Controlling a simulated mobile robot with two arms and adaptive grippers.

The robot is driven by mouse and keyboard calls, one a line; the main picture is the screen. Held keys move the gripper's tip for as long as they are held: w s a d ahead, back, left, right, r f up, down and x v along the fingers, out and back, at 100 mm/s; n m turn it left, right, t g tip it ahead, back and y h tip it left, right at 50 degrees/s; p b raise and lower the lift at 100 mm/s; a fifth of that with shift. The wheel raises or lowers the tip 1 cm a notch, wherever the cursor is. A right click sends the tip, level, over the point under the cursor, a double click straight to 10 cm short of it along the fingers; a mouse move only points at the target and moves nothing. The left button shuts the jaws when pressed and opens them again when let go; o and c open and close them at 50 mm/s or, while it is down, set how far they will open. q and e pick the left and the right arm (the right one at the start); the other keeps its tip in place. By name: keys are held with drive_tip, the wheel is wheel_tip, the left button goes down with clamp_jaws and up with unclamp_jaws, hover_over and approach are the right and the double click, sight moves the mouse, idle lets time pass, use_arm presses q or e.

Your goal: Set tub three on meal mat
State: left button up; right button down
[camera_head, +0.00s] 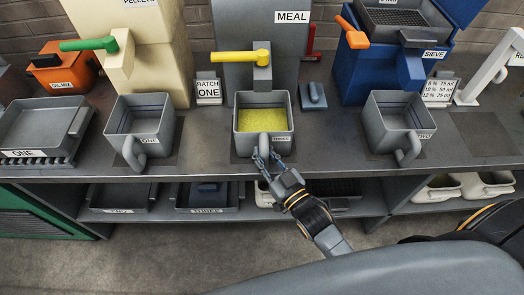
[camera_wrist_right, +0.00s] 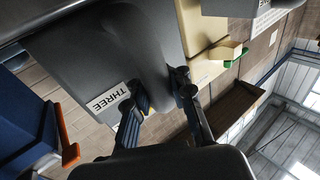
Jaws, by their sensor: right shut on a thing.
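Tub three (camera_head: 243,142) is a grey square tub with yellow meal (camera_head: 263,120) inside and a THREE label on its front. It stands upright below the yellow-levered spout of the MEAL hopper (camera_head: 290,45). A dark mat (camera_head: 238,160) shows narrowly around its base; I cannot tell whether the tub rests fully on it. My right gripper (camera_head: 263,158) is shut on the tub's front handle. In the right wrist view, the tub (camera_wrist_right: 85,55) fills the upper left, with the gripper (camera_wrist_right: 164,88) at its handle. My left gripper is not in view.
Grey handled tubs stand to the left (camera_head: 140,125) and right (camera_head: 392,125) on the bench. A tray labelled ONE (camera_head: 40,130) is at the far left. The lower shelf (camera_head: 250,210) holds trays.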

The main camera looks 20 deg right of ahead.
sight(267, 160)
drive_tip(key=shift+r, duration=0.1)
idle(0.5)
drive_tip(key=c, duration=1.1)
unclamp_jaws()
drive_tip(key=shift+o, duration=1.2)
drive_tip(key=shift+f, duration=0.3)
drive_tip(key=o, duration=0.9)
drive_tip(key=shift+r, duration=0.1)
drive_tip(key=shift+c, duration=0.2)
drive_tip(key=shift+s, duration=0.1)
drive_tip(key=shift+p+v, duration=0.75)
drive_tip(key=shift+v, duration=1.45)
drive_tip(key=shift+r+p+v, duration=0.2)
drive_tip(key=shift+p+v, duration=0.1)
drive_tip(key=shift+v, duration=0.85)
drive_tip(key=shift+r+p+v, duration=0.15)
drive_tip(key=shift+p+v, duration=0.15)
drive_tip(key=shift+v, duration=0.85)
